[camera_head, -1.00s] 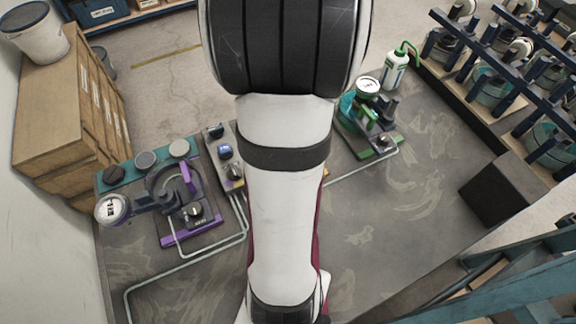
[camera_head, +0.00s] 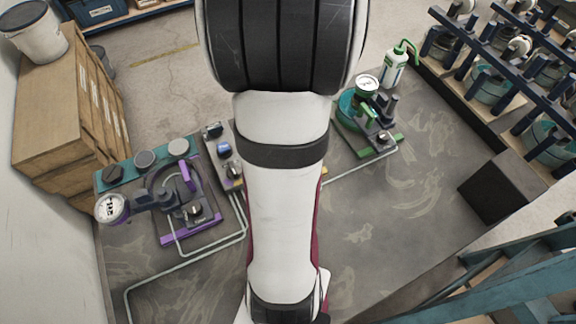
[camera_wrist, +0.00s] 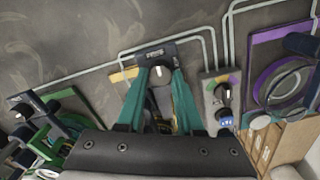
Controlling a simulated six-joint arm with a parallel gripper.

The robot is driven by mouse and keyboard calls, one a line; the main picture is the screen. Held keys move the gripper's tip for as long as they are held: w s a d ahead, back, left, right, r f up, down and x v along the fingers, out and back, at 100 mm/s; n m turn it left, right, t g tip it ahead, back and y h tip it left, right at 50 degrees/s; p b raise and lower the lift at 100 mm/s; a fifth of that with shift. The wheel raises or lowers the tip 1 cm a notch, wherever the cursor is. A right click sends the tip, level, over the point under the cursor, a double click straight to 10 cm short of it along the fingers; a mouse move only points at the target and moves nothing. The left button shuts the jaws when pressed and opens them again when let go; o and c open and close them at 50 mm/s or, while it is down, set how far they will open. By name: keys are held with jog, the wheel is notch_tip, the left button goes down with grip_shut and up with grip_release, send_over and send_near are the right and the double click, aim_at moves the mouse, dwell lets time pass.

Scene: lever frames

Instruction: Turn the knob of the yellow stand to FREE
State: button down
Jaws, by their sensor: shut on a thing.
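The yellow stand (camera_wrist: 122,76) is at the upper middle of the wrist view, on a dark base plate. Its round dark knob (camera_wrist: 160,82) with a pale pointer mark sits near the plate's edge. My gripper (camera_wrist: 161,72) has its two teal fingers on either side of this knob and is shut on it. The pointer points roughly up in the wrist view. The small lettering by the knob is too small to read. In the head view my arm hides nearly all of the yellow stand and my gripper.
A purple stand (camera_head: 190,238) is left in the head view, beside a grey box with knobs (camera_head: 226,160). A green stand (camera_head: 385,148) and a green-capped bottle (camera_head: 395,66) are at the right. Pale pipes run across the bench (camera_head: 400,220), which is clear at right front.

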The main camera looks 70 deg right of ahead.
dwell(0.3)
jog(key=c, duration=0.5)
grip_release()
jog(key=shift+c, duration=0.2)
notch_tip(320, 180, up, 16)
